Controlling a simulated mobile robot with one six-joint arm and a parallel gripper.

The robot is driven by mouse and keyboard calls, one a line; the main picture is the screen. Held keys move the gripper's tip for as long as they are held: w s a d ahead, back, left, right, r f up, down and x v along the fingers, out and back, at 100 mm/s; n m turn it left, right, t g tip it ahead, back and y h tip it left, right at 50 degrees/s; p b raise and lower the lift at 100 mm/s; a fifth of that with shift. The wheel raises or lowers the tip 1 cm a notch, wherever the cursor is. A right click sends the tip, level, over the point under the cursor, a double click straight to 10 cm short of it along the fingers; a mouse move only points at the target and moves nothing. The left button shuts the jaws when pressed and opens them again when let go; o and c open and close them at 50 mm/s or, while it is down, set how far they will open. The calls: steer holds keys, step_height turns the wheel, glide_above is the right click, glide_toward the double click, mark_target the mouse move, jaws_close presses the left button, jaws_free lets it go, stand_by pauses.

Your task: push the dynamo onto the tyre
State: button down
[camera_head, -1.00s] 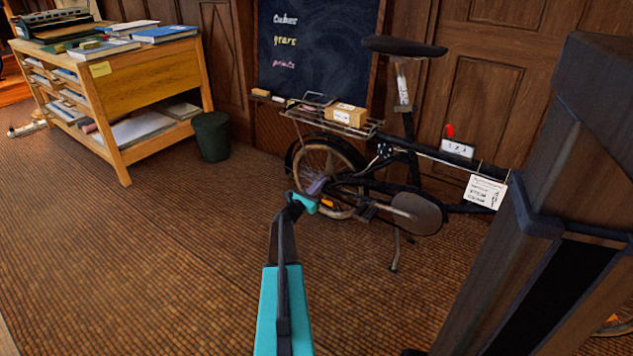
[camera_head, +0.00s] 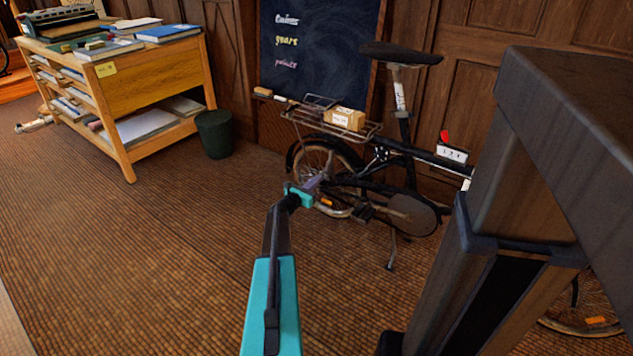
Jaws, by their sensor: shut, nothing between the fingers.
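The tyre (camera_head: 291,160) is the dark ring of the bicycle's rear wheel, below the rear rack. My gripper (camera_head: 314,183) reaches in from below and is shut, with nothing seen between its fingers. Its tip overlaps the lower part of the wheel in the picture; I cannot tell whether it touches anything. I cannot make out the dynamo; it may be too small to see or hidden behind my gripper and the dark bicycle parts.
The bicycle (camera_head: 400,138) stands on its kickstand before a blackboard (camera_head: 320,60) and a wooden door. A box (camera_head: 344,118) sits on the rack. A bin (camera_head: 214,134) and a wooden shelf unit (camera_head: 150,88) are at left.

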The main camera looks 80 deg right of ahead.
steer(key=shift+s+d+r, duration=0.1)
steer(key=shift+s, duration=0.15)
steer(key=w+a+f, duration=0.3)
steer(key=w+a, duration=0.1)
steer(key=a, duration=0.6)
steer(key=shift+w+a+f+p, duration=0.15)
steer(key=shift+w+f+p, duration=0.2)
steer(key=shift+w, duration=0.05)
stand_by(0.5)
